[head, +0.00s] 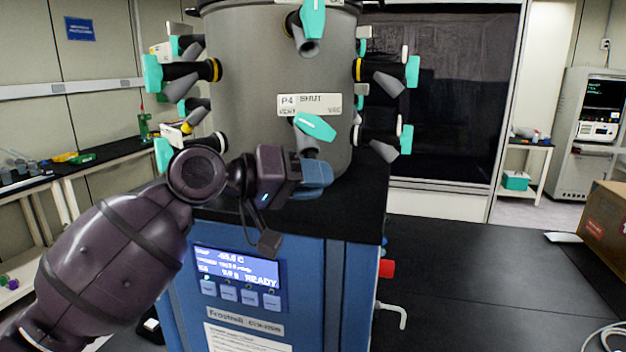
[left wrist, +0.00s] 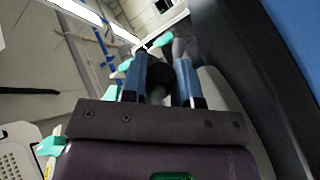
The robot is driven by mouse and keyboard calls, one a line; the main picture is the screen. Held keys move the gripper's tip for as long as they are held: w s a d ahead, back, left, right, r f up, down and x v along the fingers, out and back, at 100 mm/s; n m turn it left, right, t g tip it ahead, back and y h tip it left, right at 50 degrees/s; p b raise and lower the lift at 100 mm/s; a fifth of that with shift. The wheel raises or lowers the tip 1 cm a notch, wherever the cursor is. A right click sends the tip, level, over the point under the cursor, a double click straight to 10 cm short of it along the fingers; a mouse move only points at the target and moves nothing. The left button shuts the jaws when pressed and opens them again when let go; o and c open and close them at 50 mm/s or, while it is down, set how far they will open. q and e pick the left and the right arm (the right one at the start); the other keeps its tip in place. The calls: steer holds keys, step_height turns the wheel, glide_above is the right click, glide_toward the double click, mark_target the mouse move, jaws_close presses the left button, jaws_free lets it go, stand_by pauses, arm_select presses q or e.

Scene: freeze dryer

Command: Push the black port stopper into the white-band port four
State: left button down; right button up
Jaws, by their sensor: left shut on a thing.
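My left gripper (head: 314,174) is at the front of the grey drum (head: 255,90), just below a port (head: 307,146) with a teal handle (head: 315,127). A label reading P4 and SHUT (head: 310,104) is above this port. In the left wrist view the two blue fingers (left wrist: 160,78) are closed on the black stopper (left wrist: 158,72), with a grey tube shape close behind. In the head view the fingers and hand hide the stopper. I cannot tell whether it touches the port mouth, and no white band shows clearly there. My right gripper is out of view.
Other ports with teal handles (head: 153,74) stick out around the drum on both sides. The blue cabinet (head: 340,290) below has a screen reading READY (head: 237,275). A black bench (head: 470,290) lies right, largely clear, with a cardboard box (head: 606,222) at its edge.

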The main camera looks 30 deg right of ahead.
arm_select(q)
steer(key=shift+w+d+r+p, duration=0.15)
steer(key=shift+w+r+p, duration=0.35)
steer(key=shift+p, duration=0.1)
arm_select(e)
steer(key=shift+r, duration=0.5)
arm_select(q)
steer(key=shift+w+r, duration=0.3)
steer(key=shift+r, duration=0.05)
stand_by(0.4)
steer(key=c, duration=0.8)
jaws_free()
steer(key=shift+f, duration=0.1)
steer(key=shift+d, duration=0.1)
